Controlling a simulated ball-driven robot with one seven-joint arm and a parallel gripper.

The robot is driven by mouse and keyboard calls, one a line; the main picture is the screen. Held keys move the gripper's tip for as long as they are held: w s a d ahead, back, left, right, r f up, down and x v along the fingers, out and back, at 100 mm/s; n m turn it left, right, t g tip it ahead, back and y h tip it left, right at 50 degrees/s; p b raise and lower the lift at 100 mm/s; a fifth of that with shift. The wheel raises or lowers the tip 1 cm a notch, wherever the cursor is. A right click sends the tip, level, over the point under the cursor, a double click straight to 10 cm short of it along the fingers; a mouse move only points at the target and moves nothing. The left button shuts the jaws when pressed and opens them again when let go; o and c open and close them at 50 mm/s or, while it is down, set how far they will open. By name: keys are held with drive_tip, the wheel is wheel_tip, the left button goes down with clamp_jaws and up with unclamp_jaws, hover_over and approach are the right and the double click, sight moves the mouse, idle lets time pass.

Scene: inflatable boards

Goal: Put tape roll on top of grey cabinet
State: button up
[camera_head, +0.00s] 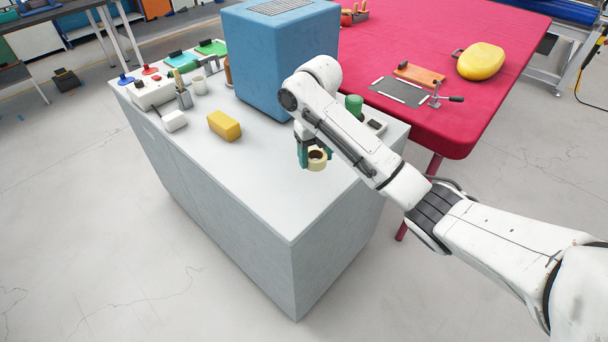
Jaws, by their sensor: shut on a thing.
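The tape roll (317,160) is a small beige ring with a dark hole. My gripper (306,157), with teal fingers partly hidden behind my arm, is shut on the tape roll over the right part of the grey cabinet. I cannot tell whether the roll touches the top or is just above it. The grey cabinet (265,190) has a pale flat top and stands in the middle of the picture.
A large blue box (270,60) stands at the cabinet's back. The cabinet top's front is clear. A red table (430,40) stands behind right.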

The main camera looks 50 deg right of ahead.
hover_over(304, 176)
wheel_tip(304, 176, down, 6)
drive_tip(key=shift+r, duration=0.1)
drive_tip(key=shift+f+p, duration=0.5)
drive_tip(key=shift+f, duration=1)
drive_tip(key=shift+f, duration=0.15)
drive_tip(key=o, duration=1.1)
drive_tip(key=shift+s, duration=0.1)
drive_tip(key=shift+c, duration=0.2)
wheel_tip(304, 176, up, 12)
drive_tip(key=b, duration=0.1)
